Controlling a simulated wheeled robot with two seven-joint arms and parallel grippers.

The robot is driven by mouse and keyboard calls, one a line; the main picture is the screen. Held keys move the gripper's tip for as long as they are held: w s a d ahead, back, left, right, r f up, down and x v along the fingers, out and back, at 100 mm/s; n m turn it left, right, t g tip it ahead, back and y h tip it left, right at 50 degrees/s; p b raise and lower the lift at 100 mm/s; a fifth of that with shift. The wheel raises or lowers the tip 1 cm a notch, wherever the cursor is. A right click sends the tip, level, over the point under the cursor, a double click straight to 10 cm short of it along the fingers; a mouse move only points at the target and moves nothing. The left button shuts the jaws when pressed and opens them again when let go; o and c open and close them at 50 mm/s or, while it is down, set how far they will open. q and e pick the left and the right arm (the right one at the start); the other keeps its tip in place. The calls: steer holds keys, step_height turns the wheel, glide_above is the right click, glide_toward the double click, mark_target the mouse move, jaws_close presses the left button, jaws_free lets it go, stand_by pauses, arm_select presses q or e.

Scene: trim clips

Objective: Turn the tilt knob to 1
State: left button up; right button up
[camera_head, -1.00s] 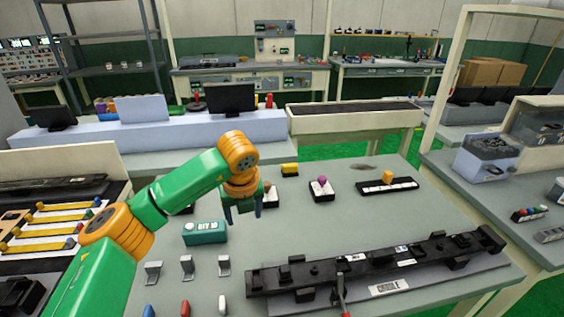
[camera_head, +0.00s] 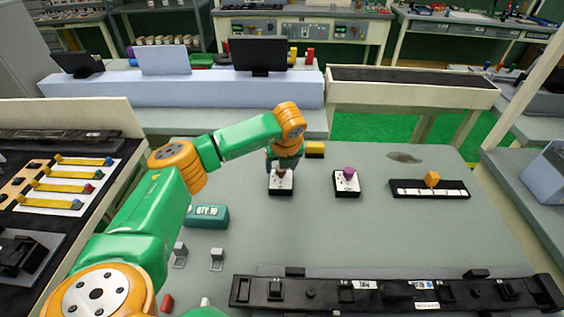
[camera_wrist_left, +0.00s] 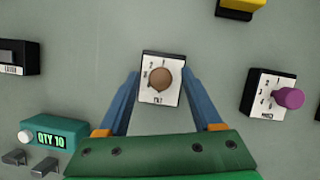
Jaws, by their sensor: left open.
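The tilt knob (camera_head: 280,182) is a round brown knob on a small white-faced black box on the grey table. In the left wrist view the knob (camera_wrist_left: 160,78) sits on a plate printed with numbers and a label; its pointer setting is too small to read. My left gripper (camera_head: 283,166) is over this box, partly hiding it in the head view. In the wrist view its two blue fingers (camera_wrist_left: 160,88) are apart on either side of the box, with nothing between them gripped. My right gripper is not in view.
A box with a purple knob (camera_head: 347,173) stands to the right, then a black strip with an orange slider (camera_head: 432,179). A yellow block (camera_head: 315,149) is behind. A teal QTY 10 counter (camera_head: 207,216) is front left. A long black rail (camera_head: 390,293) lies at the front.

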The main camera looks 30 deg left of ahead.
arm_select(q)
steer(key=shift+w, duration=0.1)
steer(key=shift+d, duration=0.1)
jaws_close()
